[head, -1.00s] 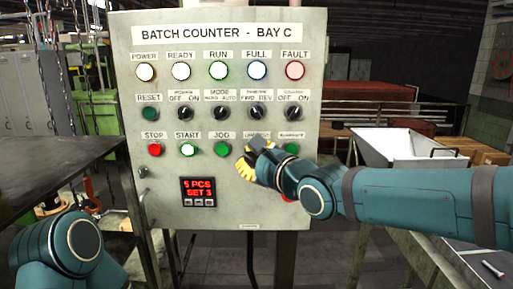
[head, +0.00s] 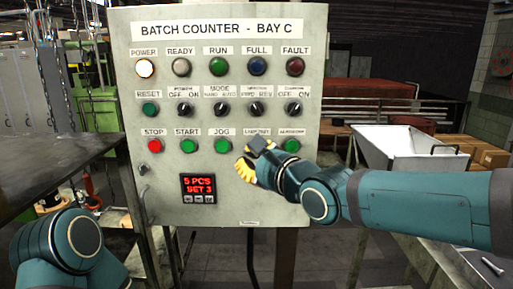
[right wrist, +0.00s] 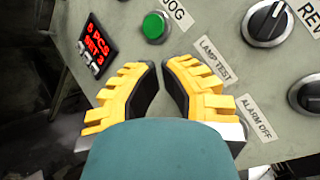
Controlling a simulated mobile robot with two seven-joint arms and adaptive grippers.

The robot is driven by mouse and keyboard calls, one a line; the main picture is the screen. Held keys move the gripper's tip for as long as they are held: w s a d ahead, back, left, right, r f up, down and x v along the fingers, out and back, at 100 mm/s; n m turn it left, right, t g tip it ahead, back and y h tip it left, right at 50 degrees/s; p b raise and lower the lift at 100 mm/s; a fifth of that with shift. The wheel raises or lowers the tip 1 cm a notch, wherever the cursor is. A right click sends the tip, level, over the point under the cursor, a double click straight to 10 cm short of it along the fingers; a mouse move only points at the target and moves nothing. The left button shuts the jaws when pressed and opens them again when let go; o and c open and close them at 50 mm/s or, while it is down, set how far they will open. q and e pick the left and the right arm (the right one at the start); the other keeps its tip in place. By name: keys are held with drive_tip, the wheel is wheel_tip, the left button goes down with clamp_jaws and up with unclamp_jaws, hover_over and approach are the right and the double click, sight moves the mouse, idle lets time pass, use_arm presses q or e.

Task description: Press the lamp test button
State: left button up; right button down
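The lamp test button is hidden behind my right gripper in both views. Its LAMP TEST label shows partly in the head view (head: 257,132) and clearly in the right wrist view (right wrist: 217,58). My right gripper (head: 243,168), with yellow fingers and black pads, is in front of the panel below that label. In the right wrist view (right wrist: 161,68) its fingertips are almost together, with a narrow gap and nothing between them. I cannot tell whether a finger touches the button. My left gripper is out of view; only my left arm shows.
The grey control panel (head: 122,100) carries lamps, switches and buttons. The green JOG button (head: 223,146) is just left of my right gripper and the ALARM OFF button (head: 291,146) is right of it. A dark table (head: 50,170) stands left, a white bin (head: 400,150) right.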

drive_tip(key=s, duration=0.5)
drive_tip(key=shift+s, duration=0.1)
idle(0.3)
drive_tip(key=w+d+f+n+g+h+b, duration=0.1)
drive_tip(key=w+d+f+n+g+h, duration=0.15)
drive_tip(key=f, duration=1.35)
drive_tip(key=w+d+f+n+g+h+b, duration=0.1)
drive_tip(key=d+f+n+g+h, duration=0.2)
drive_tip(key=f, duration=1.3)
drive_tip(key=s+d+f+n+g, duration=0.2)
drive_tip(key=s+f, duration=0.3)
drive_tip(key=f, duration=0.4)
drive_tip(key=s+d+f+n+g+b, duration=0.1)
drive_tip(key=s+d+f+n+g, duration=0.1)
drive_tip(key=s+f+n, duration=0.3)
drive_tip(key=s+d+f+n+g+b, duration=0.1)
drive_tip(key=s+f+n, duration=0.3)
drive_tip(key=f, duration=0.9)
drive_tip(key=s+d+g+h, duration=0.1)
drive_tip(key=s, duration=0.2)
drive_tip(key=shift+f, duration=0.15)
